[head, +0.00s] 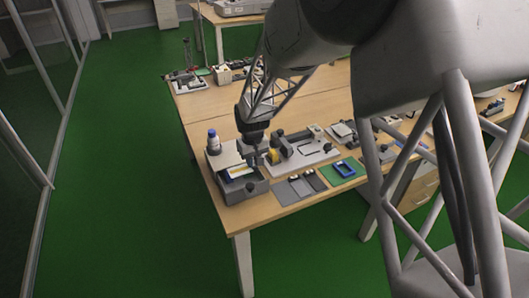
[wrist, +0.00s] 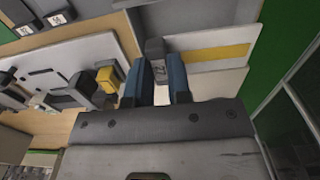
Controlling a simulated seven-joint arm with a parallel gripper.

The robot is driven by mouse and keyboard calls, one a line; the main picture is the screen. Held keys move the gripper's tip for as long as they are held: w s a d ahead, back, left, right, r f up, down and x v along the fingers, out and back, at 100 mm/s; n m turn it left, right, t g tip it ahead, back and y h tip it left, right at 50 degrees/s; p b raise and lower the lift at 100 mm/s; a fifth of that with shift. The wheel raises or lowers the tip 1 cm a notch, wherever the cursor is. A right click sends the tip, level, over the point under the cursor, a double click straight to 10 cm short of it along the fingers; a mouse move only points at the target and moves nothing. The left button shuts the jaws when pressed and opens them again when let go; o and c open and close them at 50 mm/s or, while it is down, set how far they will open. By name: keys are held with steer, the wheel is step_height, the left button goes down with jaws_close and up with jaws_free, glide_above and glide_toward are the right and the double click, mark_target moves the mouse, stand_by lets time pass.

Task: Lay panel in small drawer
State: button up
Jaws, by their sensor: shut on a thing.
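My gripper (head: 252,160) is low over the right end of a grey box-like drawer unit (head: 250,192) near the table's front left corner. In the wrist view its two blue fingers (wrist: 156,82) are shut on a small grey block with a pale label (wrist: 155,48). A flat white panel with a yellow band (wrist: 215,53) lies right beside this block; I cannot tell whether they are joined. In the head view the panel (head: 239,172) shows within the unit's top outline. The panel's far edge and underside are hidden.
To the right are a white base with a fixture (head: 308,155), grey mats with small labelled blocks (head: 300,186), and a blue frame on a green mat (head: 343,169). The table edge is close in front.

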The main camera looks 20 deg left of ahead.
mark_target(252, 170)
steer(key=shift+s+a, duration=0.15)
steer(key=shift+s, duration=0.4)
steer(key=shift+f, duration=0.25)
steer(key=shift+f, duration=1.95)
steer(key=shift+f, duration=2.5)
stand_by(2.8)
